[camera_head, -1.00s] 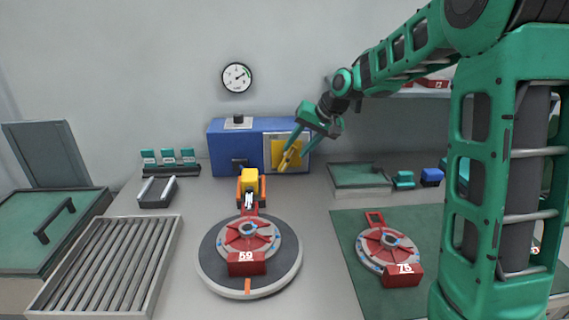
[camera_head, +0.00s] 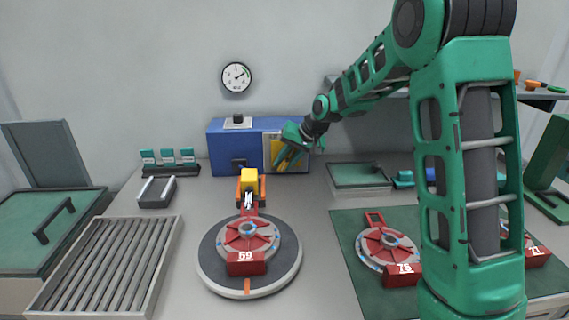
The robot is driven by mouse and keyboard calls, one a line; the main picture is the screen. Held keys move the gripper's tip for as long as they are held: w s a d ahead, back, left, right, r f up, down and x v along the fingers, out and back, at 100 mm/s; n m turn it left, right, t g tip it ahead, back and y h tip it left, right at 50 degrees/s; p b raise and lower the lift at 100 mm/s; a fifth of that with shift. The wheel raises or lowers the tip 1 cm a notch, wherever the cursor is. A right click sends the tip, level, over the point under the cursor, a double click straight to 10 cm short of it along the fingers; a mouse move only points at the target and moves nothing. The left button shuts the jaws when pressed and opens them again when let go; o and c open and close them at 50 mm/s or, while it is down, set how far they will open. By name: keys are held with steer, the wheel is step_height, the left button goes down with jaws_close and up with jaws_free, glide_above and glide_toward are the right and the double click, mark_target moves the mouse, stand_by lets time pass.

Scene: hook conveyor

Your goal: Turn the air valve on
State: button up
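A blue box (camera_head: 228,150) stands against the back wall with a light-framed panel on its right part. A yellow piece (camera_head: 277,148) shows on that panel, partly covered by my gripper; I cannot tell for sure that it is the air valve. My gripper (camera_head: 282,161) is in front of the panel, its fingers pointing down and left over the yellow area. Whether the fingers touch or hold anything is too small to tell. A round dial gauge (camera_head: 236,77) hangs on the wall above the box.
A round turntable (camera_head: 205,262) carries a red-and-grey part marked 59, with an orange-yellow clamp (camera_head: 249,183) behind it. A roller track (camera_head: 105,265) lies left. A green mat (camera_head: 347,225) with similar red parts lies right. A lidded green box (camera_head: 358,176) stands right of the blue box.

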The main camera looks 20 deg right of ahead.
jaws_close()
steer(key=shift+h, duration=0.7)
steer(key=shift+s+d+f+n+g+h, duration=0.1)
steer(key=shift+d+n+g+h, duration=0.2)
steer(key=shift+h, duration=0.6)
steer(key=shift+d+n+g+h, duration=0.1)
steer(key=shift+n+g+h, duration=0.25)
steer(key=shift+h, duration=0.55)
steer(key=o, duration=0.6)
jaws_free()
steer(key=shift+c, duration=0.2)
